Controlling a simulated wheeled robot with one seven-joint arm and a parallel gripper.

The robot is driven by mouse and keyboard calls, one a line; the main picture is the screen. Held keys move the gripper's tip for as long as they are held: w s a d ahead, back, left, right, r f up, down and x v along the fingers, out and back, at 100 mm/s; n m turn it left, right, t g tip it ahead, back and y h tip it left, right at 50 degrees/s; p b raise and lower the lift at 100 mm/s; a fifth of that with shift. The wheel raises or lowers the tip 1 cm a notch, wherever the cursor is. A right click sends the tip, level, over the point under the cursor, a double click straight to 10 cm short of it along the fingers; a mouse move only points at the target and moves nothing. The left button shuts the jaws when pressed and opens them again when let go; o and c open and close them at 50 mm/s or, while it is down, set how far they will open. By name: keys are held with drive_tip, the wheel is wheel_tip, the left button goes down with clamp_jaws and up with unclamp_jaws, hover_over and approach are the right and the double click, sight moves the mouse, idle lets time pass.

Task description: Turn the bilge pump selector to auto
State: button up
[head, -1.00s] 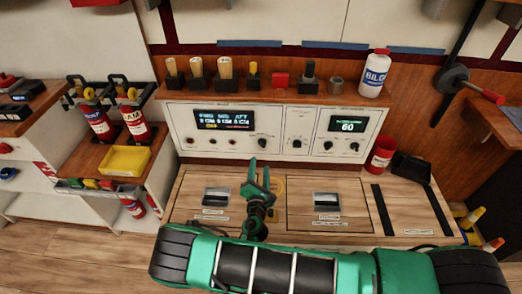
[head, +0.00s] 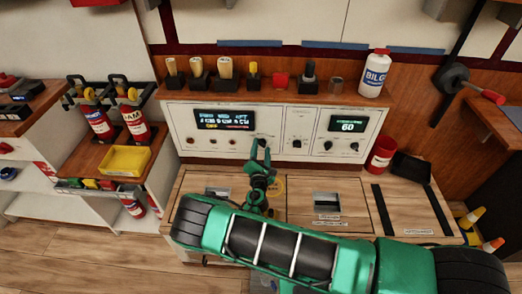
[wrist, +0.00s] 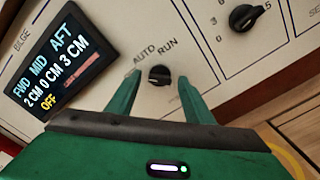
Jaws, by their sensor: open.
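The bilge pump selector (wrist: 159,75) is a small black knob on the white bilge panel (wrist: 100,25), with AUTO and RUN printed above it in the wrist view. The knob's exact pointer direction is hard to make out. The bilge display (wrist: 57,67) beside it reads FWD 2 CM, MID 0 CM, AFT 3 CM and OFF in yellow. My gripper (wrist: 160,88) is open, its green fingers on either side of the knob in the picture; contact cannot be told. In the head view my gripper (head: 261,151) is in front of the panel and covers the selector.
A shelf above the panels holds several items and a white bilge bottle (head: 375,73).

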drive_tip(key=c, duration=1)
drive_tip(key=shift+c, duration=0.2)
drive_tip(key=shift+m, duration=0.4)
drive_tip(key=m, duration=0.3)
drive_tip(key=shift+d+m, duration=0.1)
drive_tip(key=shift+m, duration=0.2)
drive_tip(key=shift+f+m, duration=0.15)
drive_tip(key=shift+m, duration=2.05)
drive_tip(key=shift+d, duration=0.1)
